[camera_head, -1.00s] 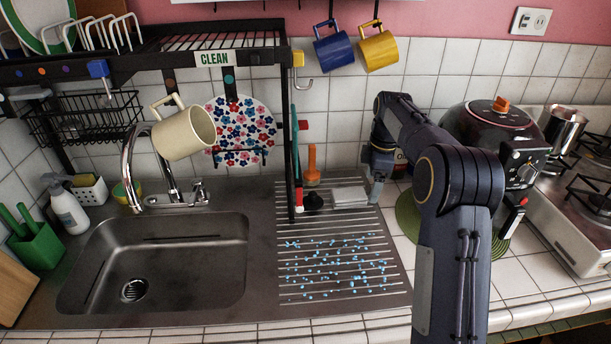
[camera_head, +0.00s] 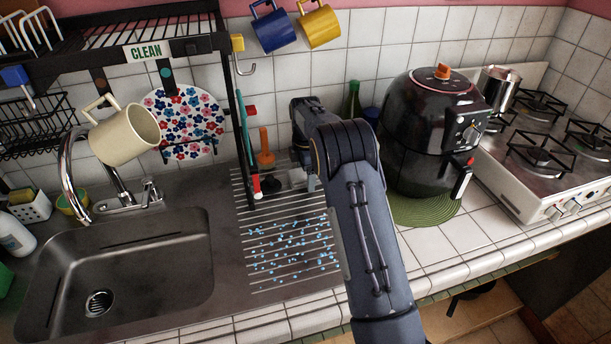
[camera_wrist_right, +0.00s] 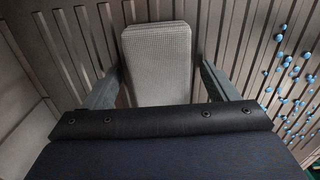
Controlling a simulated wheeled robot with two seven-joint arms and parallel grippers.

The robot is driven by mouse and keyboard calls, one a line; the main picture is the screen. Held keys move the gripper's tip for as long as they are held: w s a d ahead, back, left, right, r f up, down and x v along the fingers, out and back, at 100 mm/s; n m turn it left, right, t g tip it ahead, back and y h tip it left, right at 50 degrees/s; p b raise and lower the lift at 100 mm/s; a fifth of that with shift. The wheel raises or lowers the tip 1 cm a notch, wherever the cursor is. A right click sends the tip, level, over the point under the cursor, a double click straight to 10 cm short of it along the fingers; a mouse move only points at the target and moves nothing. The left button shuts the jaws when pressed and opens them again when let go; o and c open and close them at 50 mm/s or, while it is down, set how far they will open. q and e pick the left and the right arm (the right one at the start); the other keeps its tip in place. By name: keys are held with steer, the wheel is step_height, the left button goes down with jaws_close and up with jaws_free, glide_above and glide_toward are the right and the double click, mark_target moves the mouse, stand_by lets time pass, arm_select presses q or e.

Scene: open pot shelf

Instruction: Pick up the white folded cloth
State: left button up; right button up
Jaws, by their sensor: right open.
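The white folded cloth (camera_wrist_right: 157,52) lies on the ribbed drainboard. In the right wrist view it is a pale, textured block between the two fingers of my right gripper (camera_wrist_right: 160,76). The fingers are open, one on each side, with a visible gap to the cloth at least on the right. In the head view only a sliver of the cloth (camera_head: 297,177) shows, beside my right gripper (camera_head: 311,184); my arm hides the rest. My left gripper is not in view.
The drainboard (camera_head: 262,278) has blue drops on its front part. An orange-handled plunger (camera_head: 266,150) and a rack post stand left of the cloth. A black air fryer (camera_head: 425,130) stands right of my arm on a green mat (camera_head: 420,212). The sink (camera_head: 140,270) is left.

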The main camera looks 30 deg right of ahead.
mark_target(306, 173)
steer(key=c, duration=1.1)
steer(key=shift+o, duration=0.2)
steer(key=shift+r, duration=0.1)
steer(key=shift+r, duration=0.55)
steer(key=shift+s+a+r+b, duration=0.1)
steer(key=shift+r+b, duration=0.1)
steer(key=shift+r, duration=0.45)
steer(key=shift+s+r+b, duration=0.1)
steer(key=shift+r+b, duration=0.05)
steer(key=shift+r, duration=0.45)
steer(key=s+a+r+b, duration=0.3)
steer(key=s+r, duration=0.6)
steer(key=s, duration=0.4)
steer(key=shift+a+r+b, duration=0.15)
steer(key=shift+a+b, duration=0.15)
steer(key=shift+a, duration=0.25)
